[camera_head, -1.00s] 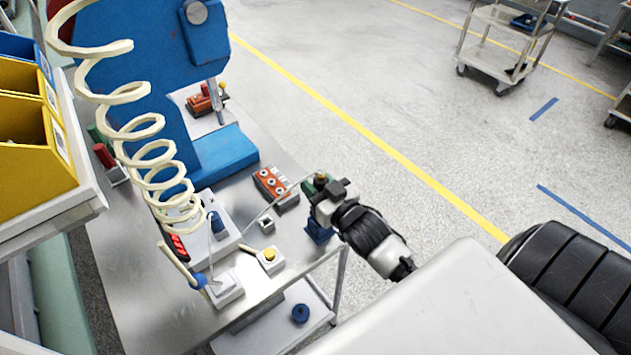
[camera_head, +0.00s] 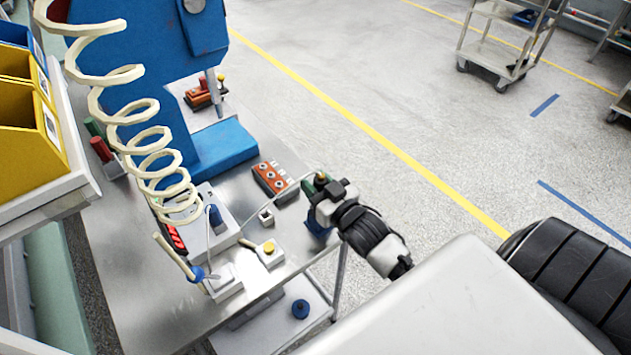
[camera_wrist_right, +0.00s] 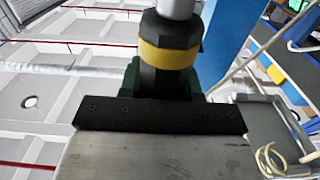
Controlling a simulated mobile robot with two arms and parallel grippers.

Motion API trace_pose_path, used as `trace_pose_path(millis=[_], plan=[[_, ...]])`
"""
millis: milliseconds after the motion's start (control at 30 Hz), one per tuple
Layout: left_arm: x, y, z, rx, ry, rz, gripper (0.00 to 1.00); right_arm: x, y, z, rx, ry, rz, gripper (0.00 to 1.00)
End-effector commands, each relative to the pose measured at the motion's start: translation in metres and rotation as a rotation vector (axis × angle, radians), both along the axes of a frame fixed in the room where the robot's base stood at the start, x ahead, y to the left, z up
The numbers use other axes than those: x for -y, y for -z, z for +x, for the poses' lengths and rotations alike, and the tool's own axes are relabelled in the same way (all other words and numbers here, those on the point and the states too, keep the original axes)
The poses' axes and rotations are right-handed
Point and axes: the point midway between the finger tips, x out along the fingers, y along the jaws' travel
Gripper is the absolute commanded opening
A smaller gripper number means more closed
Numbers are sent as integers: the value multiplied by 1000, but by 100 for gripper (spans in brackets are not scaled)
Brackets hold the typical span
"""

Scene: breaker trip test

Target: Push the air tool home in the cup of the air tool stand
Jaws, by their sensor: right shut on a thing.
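My right gripper (camera_head: 321,187) is at the bench's right edge, shut on what appears to be the air tool. In the right wrist view the tool has a black body (camera_wrist_right: 160,78), a yellow collar and a silver end. Green parts flank the body. A thin pale line runs from the gripper toward the white box on the bench. A dark blue block (camera_head: 319,229), probably the air tool stand, shows just below the gripper. Its cup is hidden, so I cannot tell how deep the tool sits. My left gripper is not in view.
A cream coiled hose (camera_head: 153,160) hangs on the left. The bench top (camera_head: 140,280) carries a blue press (camera_head: 220,148), an orange button box (camera_head: 272,178), a white box (camera_head: 205,238) and a yellow-button box (camera_head: 269,256). Yellow bins (camera_head: 28,135) stand left. Open floor lies right.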

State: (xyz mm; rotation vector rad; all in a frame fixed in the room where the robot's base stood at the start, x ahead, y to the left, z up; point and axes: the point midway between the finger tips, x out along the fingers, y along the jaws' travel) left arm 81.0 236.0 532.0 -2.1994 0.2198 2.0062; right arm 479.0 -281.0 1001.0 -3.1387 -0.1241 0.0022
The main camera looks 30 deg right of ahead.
Motion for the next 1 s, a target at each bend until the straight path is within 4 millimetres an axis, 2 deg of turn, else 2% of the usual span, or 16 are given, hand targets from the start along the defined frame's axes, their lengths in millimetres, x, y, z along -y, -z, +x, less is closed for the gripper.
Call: trace_pose_path(millis=[667, 700, 867, 1000], plan=[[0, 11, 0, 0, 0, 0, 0, 0, 17, 0, 2, 0, 0, 6], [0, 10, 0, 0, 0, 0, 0, 0, 16, 0, 2, 0, 0, 38], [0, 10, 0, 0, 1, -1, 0, 0, 16, 0, 2, 0, 0, 62], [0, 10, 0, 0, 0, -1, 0, 0, 16, 0, 1, 0, 0, 63]])
